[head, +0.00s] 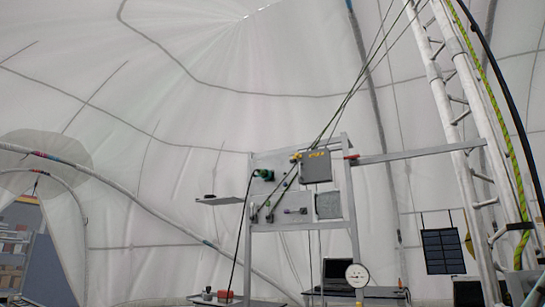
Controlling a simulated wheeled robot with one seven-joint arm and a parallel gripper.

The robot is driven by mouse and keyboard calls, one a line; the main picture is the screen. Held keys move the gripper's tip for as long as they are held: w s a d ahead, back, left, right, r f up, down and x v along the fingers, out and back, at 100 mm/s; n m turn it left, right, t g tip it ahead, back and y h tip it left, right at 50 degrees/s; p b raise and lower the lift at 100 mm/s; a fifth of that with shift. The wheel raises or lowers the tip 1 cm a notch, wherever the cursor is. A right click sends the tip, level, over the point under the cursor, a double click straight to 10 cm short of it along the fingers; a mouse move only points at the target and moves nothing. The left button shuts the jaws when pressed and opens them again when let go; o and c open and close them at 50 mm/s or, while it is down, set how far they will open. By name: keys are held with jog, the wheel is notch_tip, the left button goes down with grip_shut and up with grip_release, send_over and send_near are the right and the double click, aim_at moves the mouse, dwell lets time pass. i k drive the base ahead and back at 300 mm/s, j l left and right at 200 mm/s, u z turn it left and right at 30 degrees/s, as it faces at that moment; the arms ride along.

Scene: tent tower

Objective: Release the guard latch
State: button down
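A metal frame (248,237) stands at the centre and carries a panel (270,160) with several fittings. A grey box (316,168) with yellow marks on its top edge is mounted at the upper right of the panel. A small yellow part (296,157) sits at the box's left edge. A red piece (352,157) is at the left end of a horizontal rail (420,152). I cannot tell which of these parts is the guard latch, or whether it is latched; they are too small. My gripper is not in view.
A green connector (264,174) with a black cable is on the panel. A small shelf (218,200) juts out left. A ladder-like mast (455,105) with ropes rises at right. A dial gauge (357,275) and a laptop (338,271) are low at centre. A dark panel (443,250) hangs at right.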

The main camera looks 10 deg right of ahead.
aim_at(297, 155)
jog(key=i+j+u, duration=0.1)
jog(key=i+j, duration=0.15)
jog(key=i, duration=0.3)
jog(key=i+j+u, duration=0.1)
jog(key=i, duration=0.45)
jog(key=i+j+u, duration=0.1)
jog(key=i, duration=0.45)
jog(key=j, duration=0.1)
